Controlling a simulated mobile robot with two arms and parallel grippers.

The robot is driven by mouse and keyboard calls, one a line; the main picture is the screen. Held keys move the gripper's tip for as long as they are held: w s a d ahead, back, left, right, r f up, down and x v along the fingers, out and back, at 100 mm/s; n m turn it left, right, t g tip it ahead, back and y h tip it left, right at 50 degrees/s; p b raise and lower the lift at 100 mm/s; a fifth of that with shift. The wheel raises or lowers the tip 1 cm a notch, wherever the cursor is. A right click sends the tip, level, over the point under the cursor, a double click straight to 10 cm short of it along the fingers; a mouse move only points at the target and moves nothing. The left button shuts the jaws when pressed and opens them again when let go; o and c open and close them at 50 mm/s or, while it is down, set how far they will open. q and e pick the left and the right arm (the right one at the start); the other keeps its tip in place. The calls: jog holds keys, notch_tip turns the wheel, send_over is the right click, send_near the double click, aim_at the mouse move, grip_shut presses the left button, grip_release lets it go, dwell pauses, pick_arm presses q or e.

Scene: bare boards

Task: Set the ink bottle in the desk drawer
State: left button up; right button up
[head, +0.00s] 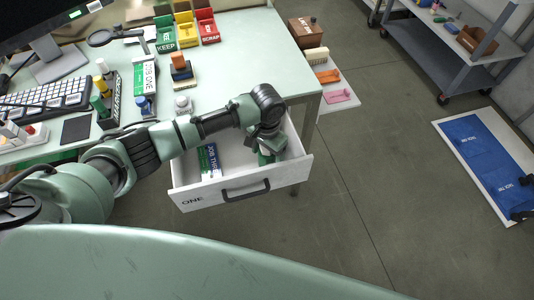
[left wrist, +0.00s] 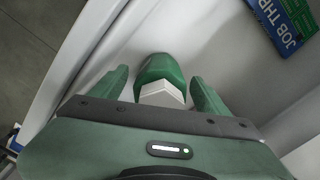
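The open desk drawer (head: 222,190), white and marked ONE, sticks out from the desk front. My left gripper (head: 267,148) reaches down into its right half. In the left wrist view, a green piece with a white faceted end (left wrist: 162,78), probably the ink bottle, is between the fingertips of my left gripper (left wrist: 160,90). The fingers are apart, with a small gap on each side of it. It appears to rest on the drawer floor; in the head view its green part (head: 265,158) is mostly hidden by the gripper. My right gripper is not in view.
Coloured trays (head: 186,30), a keyboard (head: 45,98) and several bottles occupy the desk.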

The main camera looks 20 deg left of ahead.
pick_arm(q)
notch_tip(320, 180, up, 12)
jog(key=shift+r+p, duration=0.2)
jog(key=shift+p, duration=0.1)
dwell(0.4)
jog(key=shift+f, duration=0.1)
